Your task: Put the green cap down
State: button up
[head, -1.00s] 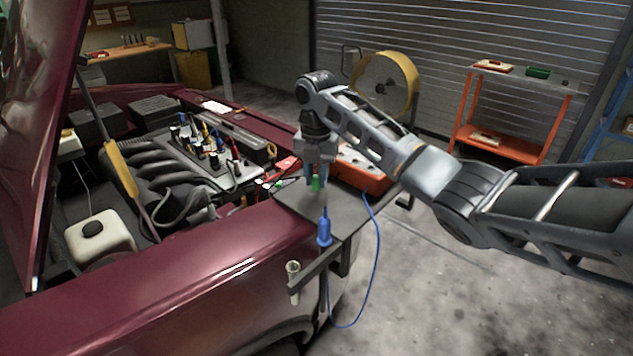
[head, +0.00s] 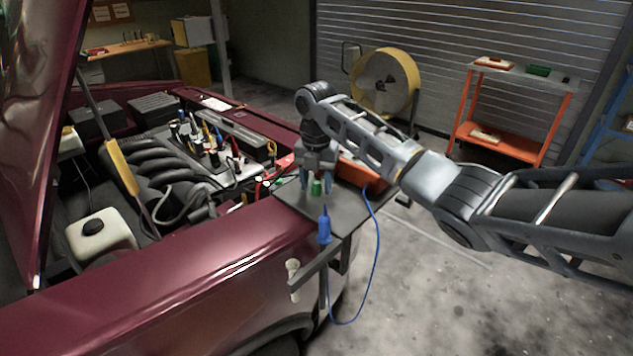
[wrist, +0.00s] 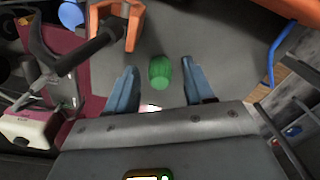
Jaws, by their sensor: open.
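The green cap (head: 317,187) sits on the dark grey shelf (head: 297,203) beside the car's fender. My gripper (head: 316,183) is above the shelf, pointing down, with its blue fingers spread on either side of the cap. In the wrist view the cap (wrist: 160,72) lies between the open fingertips (wrist: 160,85), with a clear gap to each finger.
A blue probe (head: 324,227) with a blue cable stands upright at the shelf's front edge, near a pale tube (head: 293,275) in a bracket. The open engine bay is at left.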

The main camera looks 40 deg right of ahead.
aim_at(316, 182)
jog(key=shift+r, duration=0.1)
notch_tip(316, 182, up, 12)
dwell(0.5)
dwell(0.5)
